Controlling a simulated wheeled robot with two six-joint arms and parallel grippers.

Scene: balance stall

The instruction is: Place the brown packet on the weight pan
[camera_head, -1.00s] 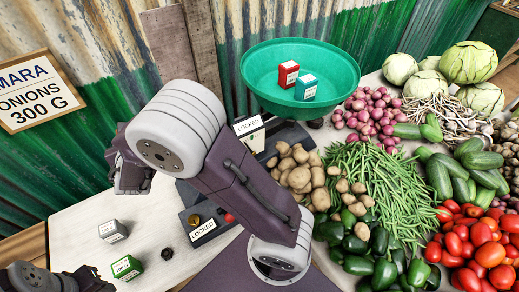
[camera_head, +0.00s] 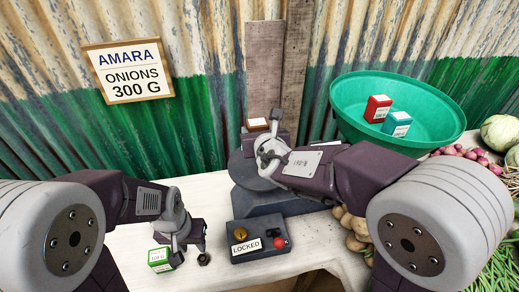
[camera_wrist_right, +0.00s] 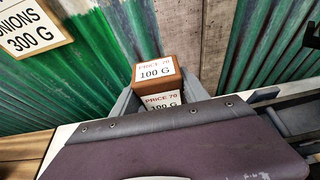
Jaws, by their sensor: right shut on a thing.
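The brown packet (camera_head: 257,124) has white labels and is held between the fingers of my right gripper (camera_head: 264,139), over the back of the weight pan. In the right wrist view the brown packet (camera_wrist_right: 154,73) shows two labelled faces reading "100 G", with a grey finger on each side. The dark round weight pan (camera_head: 240,170) is partly covered by my right gripper and arm. Whether the packet touches it cannot be told. My left gripper (camera_head: 181,245) hangs low over the table beside a green packet (camera_head: 160,259); its finger gap is unclear.
The large green pan (camera_head: 345,112) at right holds a red packet (camera_head: 377,107) and a teal packet (camera_head: 397,123). A control box labelled LOCKED (camera_head: 258,243) stands in front of the weight pan. The corrugated wall (camera_head: 205,110) and wooden boards (camera_head: 265,75) stand close behind.

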